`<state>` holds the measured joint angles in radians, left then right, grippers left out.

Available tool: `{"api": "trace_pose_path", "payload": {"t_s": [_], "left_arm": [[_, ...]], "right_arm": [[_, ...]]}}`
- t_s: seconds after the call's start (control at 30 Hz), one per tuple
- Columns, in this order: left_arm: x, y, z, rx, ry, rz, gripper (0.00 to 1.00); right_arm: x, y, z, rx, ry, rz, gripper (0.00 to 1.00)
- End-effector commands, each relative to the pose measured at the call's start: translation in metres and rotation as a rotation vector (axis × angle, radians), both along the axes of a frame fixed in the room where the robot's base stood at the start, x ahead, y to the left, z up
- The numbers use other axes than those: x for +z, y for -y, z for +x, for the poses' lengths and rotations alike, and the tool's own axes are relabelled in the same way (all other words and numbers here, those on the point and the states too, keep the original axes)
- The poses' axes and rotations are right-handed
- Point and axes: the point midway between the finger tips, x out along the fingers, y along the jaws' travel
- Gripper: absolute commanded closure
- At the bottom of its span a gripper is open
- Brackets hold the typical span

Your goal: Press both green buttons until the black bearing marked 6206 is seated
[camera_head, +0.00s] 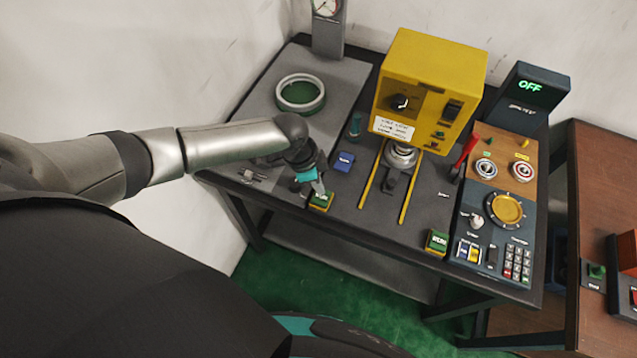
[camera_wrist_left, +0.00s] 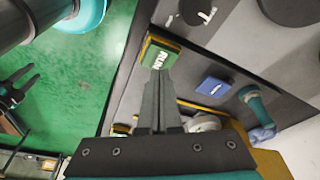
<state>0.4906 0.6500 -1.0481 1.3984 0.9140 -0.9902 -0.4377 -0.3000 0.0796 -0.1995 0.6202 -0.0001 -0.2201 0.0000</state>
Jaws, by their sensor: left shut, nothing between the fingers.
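The left green button box (camera_head: 321,202) stands at the table's front edge; it also shows in the left wrist view (camera_wrist_left: 159,52), where it is marked RUN. My left gripper (camera_head: 321,192) is shut and empty, its tips pointing down at this button. The tips overlap the button in both views; I cannot tell whether they touch it. The right green button box (camera_head: 437,241) stands farther right with nothing over it. A silvery round part (camera_head: 402,155) sits under the yellow press (camera_head: 428,88); no 6206 mark is legible. A dark forked shape, apparently my right gripper (camera_wrist_left: 31,84), shows fingers apart.
Yellow rails (camera_head: 408,195) run forward from the press. A small blue box (camera_head: 344,161) lies beside my left gripper. A red lever (camera_head: 465,157) and a control panel (camera_head: 493,220) stand right. A silvery ring (camera_head: 300,94) lies at the back left.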

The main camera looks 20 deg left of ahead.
Motion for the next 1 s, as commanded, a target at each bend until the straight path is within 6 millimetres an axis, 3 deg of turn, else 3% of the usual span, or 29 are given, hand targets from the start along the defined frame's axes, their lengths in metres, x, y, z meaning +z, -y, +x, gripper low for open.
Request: {"api": "trace_pose_path", "payload": {"t_s": [1.0], "left_arm": [[-0.030,0.000,0.000,0.000,0.000,0.000,1.00]], "right_arm": [[-0.024,0.000,0.000,0.001,0.000,0.001,0.50]]}}
